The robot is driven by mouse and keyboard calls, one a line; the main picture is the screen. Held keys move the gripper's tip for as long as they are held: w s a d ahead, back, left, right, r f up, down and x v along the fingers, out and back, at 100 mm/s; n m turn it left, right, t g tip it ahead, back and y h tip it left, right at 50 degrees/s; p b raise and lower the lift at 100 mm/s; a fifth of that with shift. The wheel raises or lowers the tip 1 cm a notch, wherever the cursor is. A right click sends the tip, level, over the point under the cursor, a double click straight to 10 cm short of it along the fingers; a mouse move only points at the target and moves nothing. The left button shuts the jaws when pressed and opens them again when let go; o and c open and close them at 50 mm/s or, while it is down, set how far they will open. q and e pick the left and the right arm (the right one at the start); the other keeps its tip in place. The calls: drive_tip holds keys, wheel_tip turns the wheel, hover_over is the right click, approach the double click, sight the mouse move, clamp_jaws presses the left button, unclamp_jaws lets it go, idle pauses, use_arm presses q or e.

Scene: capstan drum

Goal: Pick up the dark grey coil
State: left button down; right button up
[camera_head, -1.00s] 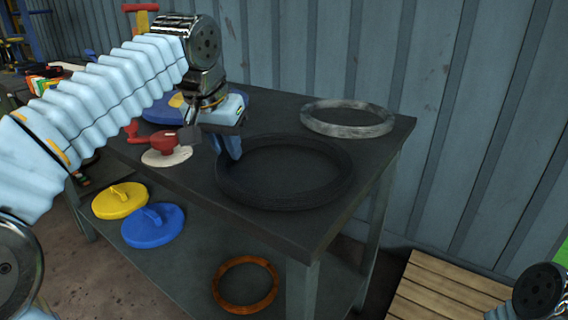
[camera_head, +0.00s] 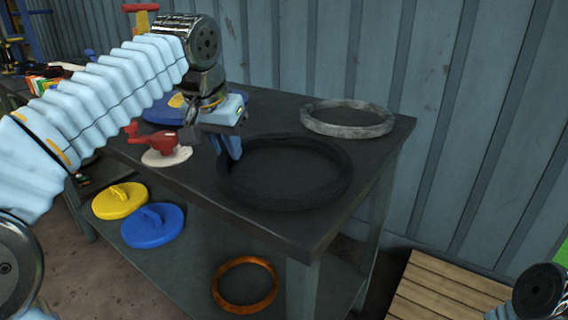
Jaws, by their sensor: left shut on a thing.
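The dark grey coil (camera_head: 318,198) is a wide, nearly black ring on the dark tabletop, near its front right part. My left gripper (camera_head: 231,156) reaches down at the coil's left rim, with its blue fingers shut on that rim. The coil looks level; I cannot tell whether it is clear of the tabletop. My right arm shows only a small part at the bottom right corner, and its gripper is out of view.
A light grey ring (camera_head: 347,118) lies at the table's back right. A red-handled item (camera_head: 160,148) and a blue disc (camera_head: 166,110) are left of my gripper. The lower shelf holds a yellow lid (camera_head: 119,201), a blue lid (camera_head: 153,226) and an orange ring (camera_head: 245,284). A wooden pallet (camera_head: 440,290) is at right.

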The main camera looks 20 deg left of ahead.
use_arm(q)
drive_tip(key=shift+r, duration=0.2)
idle(0.3)
drive_tip(key=shift+r+p, duration=0.3)
drive_tip(key=shift+r, duration=0.3)
drive_tip(key=s+d+r+p, duration=0.3)
drive_tip(key=s+d+r, duration=0.6)
drive_tip(key=s+r, duration=0.1)
drive_tip(key=shift+d+r+p, duration=0.3)
drive_tip(key=shift+d+r, duration=0.05)
drive_tip(key=shift+r, duration=0.4)
drive_tip(key=shift+s, duration=0.1)
